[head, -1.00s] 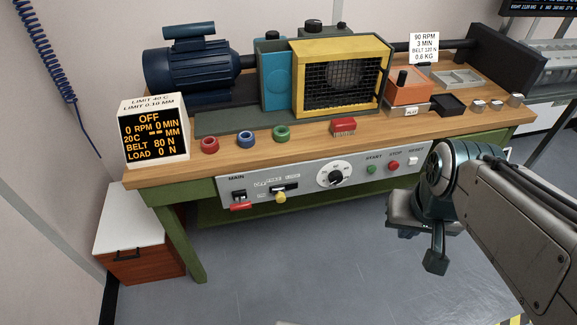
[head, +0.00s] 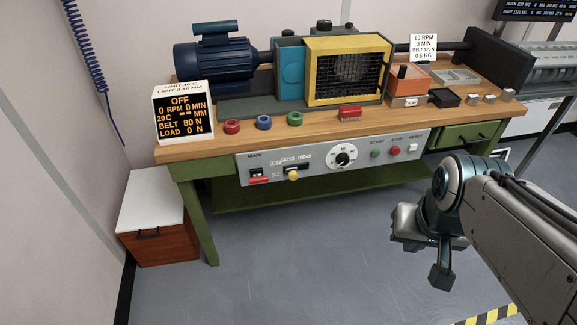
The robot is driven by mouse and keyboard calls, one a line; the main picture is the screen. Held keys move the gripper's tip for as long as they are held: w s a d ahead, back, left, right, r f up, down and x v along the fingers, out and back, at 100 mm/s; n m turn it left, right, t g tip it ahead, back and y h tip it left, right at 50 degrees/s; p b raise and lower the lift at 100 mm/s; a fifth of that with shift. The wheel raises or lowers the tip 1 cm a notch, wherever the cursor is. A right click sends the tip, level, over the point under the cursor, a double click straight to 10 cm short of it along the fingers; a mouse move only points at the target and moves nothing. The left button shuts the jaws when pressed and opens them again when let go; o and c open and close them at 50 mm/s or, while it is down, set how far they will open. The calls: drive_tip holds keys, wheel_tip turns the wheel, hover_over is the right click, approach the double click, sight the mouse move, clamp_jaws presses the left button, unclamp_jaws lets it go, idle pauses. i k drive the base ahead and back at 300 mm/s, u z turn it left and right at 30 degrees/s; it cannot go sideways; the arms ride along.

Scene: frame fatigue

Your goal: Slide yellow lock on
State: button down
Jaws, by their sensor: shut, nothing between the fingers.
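The yellow lock (head: 293,176) is a small yellow knob below a black slot on the grey control panel (head: 315,163) at the bench front. The slot has small printed labels above it, too small to read. My gripper (head: 440,277) is low at the right, in front of the bench, pointing down over the floor. It is shut and empty, well apart from the lock, to its right and lower in the picture.
The panel also has a red-tabbed main switch (head: 259,177), a round dial (head: 342,156) and START, STOP and RESET buttons. A green drawer (head: 470,139) is at the right. A white-topped cabinet (head: 152,215) stands left. Floor before the bench is clear.

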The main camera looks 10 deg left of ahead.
sight(292, 171)
drive_tip(key=u, duration=0.95)
drive_tip(key=i, duration=0.65)
drive_tip(key=z, duration=0.7)
